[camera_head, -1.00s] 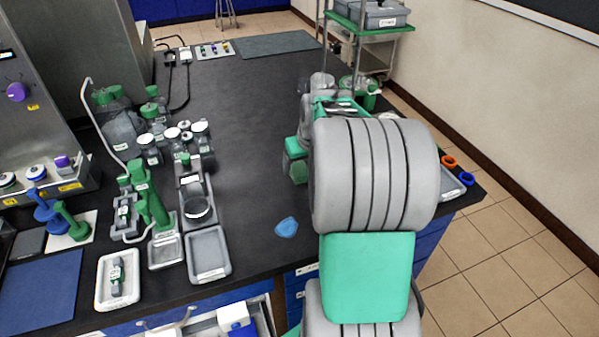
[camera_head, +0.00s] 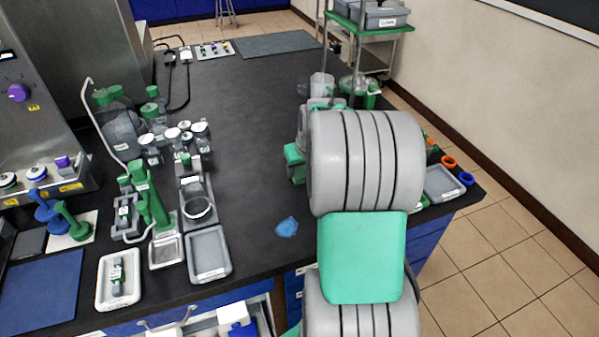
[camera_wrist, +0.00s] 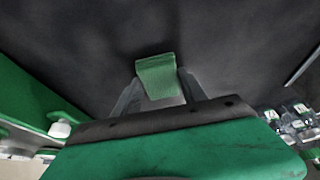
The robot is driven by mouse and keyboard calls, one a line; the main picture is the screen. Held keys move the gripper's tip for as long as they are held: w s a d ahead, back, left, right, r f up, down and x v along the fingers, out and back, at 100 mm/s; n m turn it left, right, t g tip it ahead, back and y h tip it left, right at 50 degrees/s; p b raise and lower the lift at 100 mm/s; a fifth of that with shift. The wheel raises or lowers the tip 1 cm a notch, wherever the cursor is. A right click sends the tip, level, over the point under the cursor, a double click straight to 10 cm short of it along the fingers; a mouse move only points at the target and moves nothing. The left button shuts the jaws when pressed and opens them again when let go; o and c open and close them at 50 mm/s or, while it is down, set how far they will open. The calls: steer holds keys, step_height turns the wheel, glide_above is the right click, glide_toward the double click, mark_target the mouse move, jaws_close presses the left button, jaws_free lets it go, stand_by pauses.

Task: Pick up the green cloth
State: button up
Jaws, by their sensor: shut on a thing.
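The green cloth (camera_wrist: 157,76) shows in the wrist view as a small folded piece between the fingertips of my gripper (camera_wrist: 160,92). My gripper is shut on it, with one grey finger on each side. Dark surface shows behind the cloth; I cannot tell how far above that surface the cloth is. In the head view my arm hides the gripper and the cloth.
A blue cloth (camera_head: 286,227) lies on the black bench (camera_head: 255,150) left of my arm. Glass bottles with white caps (camera_head: 172,134) and grey trays (camera_head: 208,254) stand on the left. An empty grey tray (camera_head: 445,183) and orange and blue rings are at the right edge.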

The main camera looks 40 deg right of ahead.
mark_target(298, 168)
steer(key=c, duration=0.3)
steer(key=shift+c, duration=0.2)
steer(key=shift+r, duration=0.45)
step_height(298, 168, up, 3)
steer(key=shift+a+f+b, duration=0.1)
steer(key=shift+b, duration=0.2)
steer(key=s+a+r+b, duration=0.1)
steer(key=s+a+r, duration=0.8)
steer(key=s, duration=0.1)
steer(key=shift+a+r, duration=0.15)
steer(key=shift+a, duration=0.15)
